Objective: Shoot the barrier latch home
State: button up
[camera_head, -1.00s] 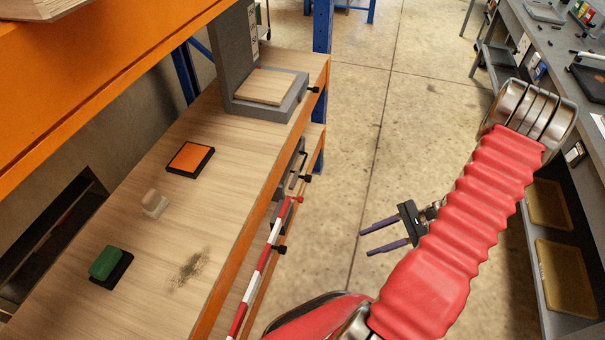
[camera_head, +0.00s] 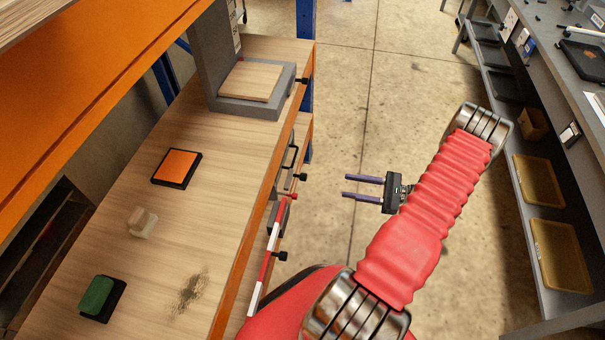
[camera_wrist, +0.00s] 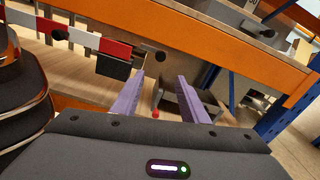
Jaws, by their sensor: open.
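The barrier is a red and white striped bar (camera_head: 268,254) along the front of the orange shelf edge; it also shows in the wrist view (camera_wrist: 82,42). A dark block (camera_wrist: 113,66) sits at its red end, with a black round knob (camera_wrist: 160,57) to the right. A small red-tipped part (camera_head: 301,177) shows near a black handle (camera_head: 290,157); the red tip also shows in the wrist view (camera_wrist: 155,115). I cannot tell which of these parts is the latch. My gripper (camera_head: 345,187) is open and empty, right of the barrier and apart from it; its fingers (camera_wrist: 160,80) point toward the shelf.
On the wooden shelf are an orange pad (camera_head: 177,166), a pale block (camera_head: 143,222), a green block (camera_head: 97,295) and a dark stain (camera_head: 190,290). A grey stand (camera_head: 245,105) is at the back. The aisle floor (camera_head: 400,80) is clear; a grey bench (camera_head: 555,100) stands right.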

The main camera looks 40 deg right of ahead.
jog(key=shift+w+a+r, duration=0.1)
jog(key=shift+r, duration=0.25)
jog(key=shift+w+a, duration=0.1)
jog(key=x, duration=1.3)
jog(key=shift+w+a+r, duration=0.15)
jog(key=shift+w+a, duration=0.05)
grip_shut()
dwell(0.4)
